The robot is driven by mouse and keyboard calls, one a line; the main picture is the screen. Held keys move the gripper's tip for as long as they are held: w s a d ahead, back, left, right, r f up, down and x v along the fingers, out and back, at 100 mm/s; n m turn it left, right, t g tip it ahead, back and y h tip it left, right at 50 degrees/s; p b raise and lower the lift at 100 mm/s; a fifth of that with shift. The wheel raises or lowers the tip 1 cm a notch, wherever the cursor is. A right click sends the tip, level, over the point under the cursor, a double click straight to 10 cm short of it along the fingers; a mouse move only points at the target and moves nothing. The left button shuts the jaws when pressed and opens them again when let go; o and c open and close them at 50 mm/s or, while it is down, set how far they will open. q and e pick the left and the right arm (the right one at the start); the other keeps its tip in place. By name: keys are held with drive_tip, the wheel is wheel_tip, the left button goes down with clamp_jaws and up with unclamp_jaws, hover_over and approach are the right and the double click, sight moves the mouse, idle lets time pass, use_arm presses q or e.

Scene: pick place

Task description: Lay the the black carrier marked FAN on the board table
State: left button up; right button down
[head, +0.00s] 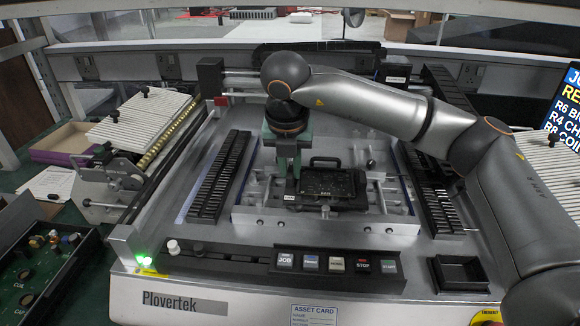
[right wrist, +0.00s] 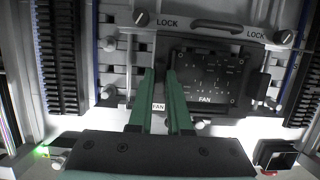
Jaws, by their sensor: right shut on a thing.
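The black carrier marked FAN (head: 332,183) is over the silver board table (head: 262,218) in the middle of the machine. In the right wrist view the carrier (right wrist: 206,78) lies nearly square between the table's LOCK knobs. My right gripper (head: 291,178) reaches down from above at the carrier's left side. Its green fingers (right wrist: 160,76) are shut on the carrier's left edge, by a white FAN tag. I cannot tell whether the carrier's underside touches the table everywhere. My left gripper is not in view.
Black slotted racks (head: 219,175) flank the board table. A button row (head: 325,264) runs along its front, with a small black bin (head: 460,274) at right. A slatted feeder unit (head: 138,120) and a black tray with a green board (head: 45,265) stand at left.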

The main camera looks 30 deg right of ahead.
idle(0.4)
drive_tip(key=shift+f, duration=0.2)
drive_tip(key=shift+f+b, duration=0.3)
drive_tip(key=shift+b, duration=0.15)
drive_tip(key=c, duration=0.8)
unclamp_jaws()
drive_tip(key=shift+o, duration=0.2)
drive_tip(key=shift+c, duration=0.4)
drive_tip(key=c, duration=0.3)
